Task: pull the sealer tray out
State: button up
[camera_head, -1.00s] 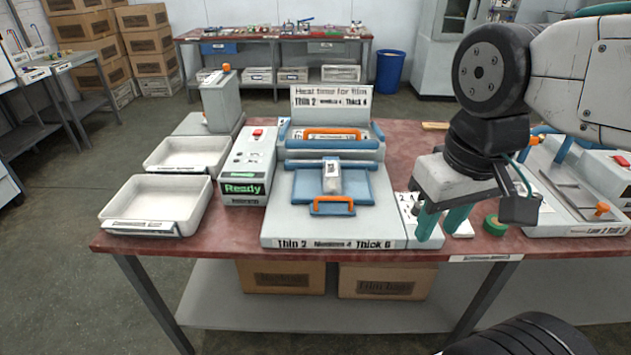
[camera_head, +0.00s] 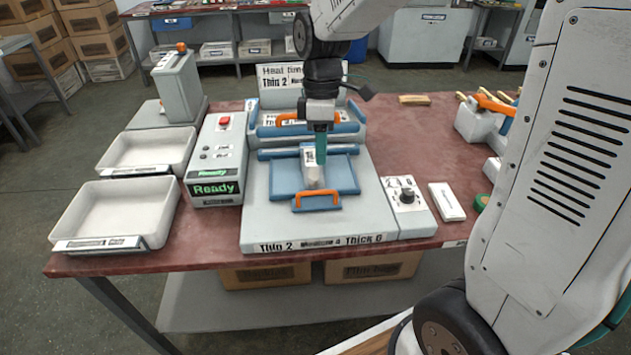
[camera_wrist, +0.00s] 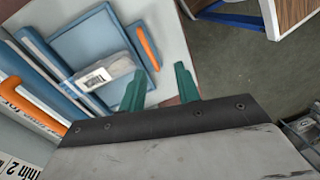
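The sealer tray (camera_head: 284,183) is a shallow blue tray on the grey sealer base (camera_head: 262,228), with an orange handle (camera_head: 316,194) along its front edge. A clear packet with a white label (camera_head: 310,168) lies on it. My gripper (camera_head: 320,158) hangs over the tray, behind the front handle, partly hiding the packet. In the wrist view my gripper (camera_wrist: 160,90) shows two teal fingers apart with nothing between them. The tray (camera_wrist: 88,38) and its orange handle (camera_wrist: 148,48) lie beyond and to the left of the fingers. Contact with the packet cannot be told.
A control box reading "Ready" (camera_head: 215,165) stands left of the sealer, with white bins (camera_head: 112,215) farther left. A dial box (camera_head: 405,208) and white block (camera_head: 447,201) sit to the right. The sealer's upper part has another orange handle (camera_wrist: 32,107).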

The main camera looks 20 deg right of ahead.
jog(key=f, duration=0.3)
jog(key=w+f+n, duration=0.1)
jog(key=f, duration=0.3)
jog(key=a+f+n, duration=0.1)
jog(key=f, duration=0.2)
jog(key=shift+w+f, duration=0.2)
jog(key=shift+f, duration=0.2)
grip_shut()
